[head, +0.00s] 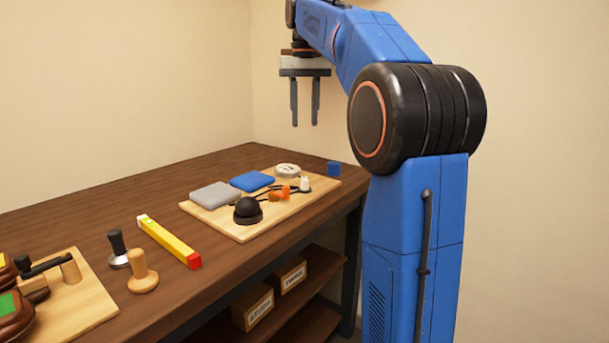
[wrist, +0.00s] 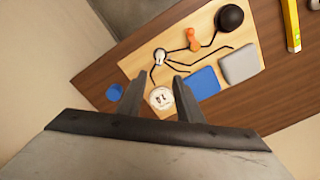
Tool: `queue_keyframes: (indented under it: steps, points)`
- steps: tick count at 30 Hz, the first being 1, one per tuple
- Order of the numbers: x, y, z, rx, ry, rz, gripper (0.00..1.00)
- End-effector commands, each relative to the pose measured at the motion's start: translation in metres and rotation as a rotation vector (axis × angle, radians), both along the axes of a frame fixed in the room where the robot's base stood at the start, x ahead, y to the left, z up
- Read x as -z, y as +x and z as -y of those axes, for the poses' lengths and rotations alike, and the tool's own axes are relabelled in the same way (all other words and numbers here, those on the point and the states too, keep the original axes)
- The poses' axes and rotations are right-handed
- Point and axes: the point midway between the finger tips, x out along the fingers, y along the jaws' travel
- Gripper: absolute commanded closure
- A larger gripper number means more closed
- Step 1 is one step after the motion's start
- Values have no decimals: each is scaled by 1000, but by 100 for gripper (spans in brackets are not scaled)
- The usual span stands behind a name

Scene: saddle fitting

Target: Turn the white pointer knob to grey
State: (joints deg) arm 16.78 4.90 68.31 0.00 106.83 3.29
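A small white knob (head: 304,184) stands on a dark base at the right of a light wooden board (head: 240,232). It also shows in the wrist view (wrist: 160,57), beyond my fingertips; which way it points is too small to tell. A white round disc (head: 287,170) with dark marks lies near the board's back edge. A grey pad (head: 215,195) and a blue pad (head: 251,181) lie side by side on the board. My gripper (head: 304,124) is open and empty, high above the board. In the wrist view the disc (wrist: 160,98) shows between its fingers.
An orange piece (head: 279,193), dark lines and a black ball knob (head: 247,210) share the board. A yellow bar (head: 168,241) and two handled stamps (head: 142,272) stand left.

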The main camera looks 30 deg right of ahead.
Motion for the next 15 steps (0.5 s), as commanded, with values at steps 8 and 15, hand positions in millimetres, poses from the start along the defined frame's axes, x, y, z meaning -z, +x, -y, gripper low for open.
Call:
queue_keyframes:
  steps: [8,15]
  points:
    - [35,-1,0,0,1,-3,67]
    - [78,-1,-1,0,1,-2,67]
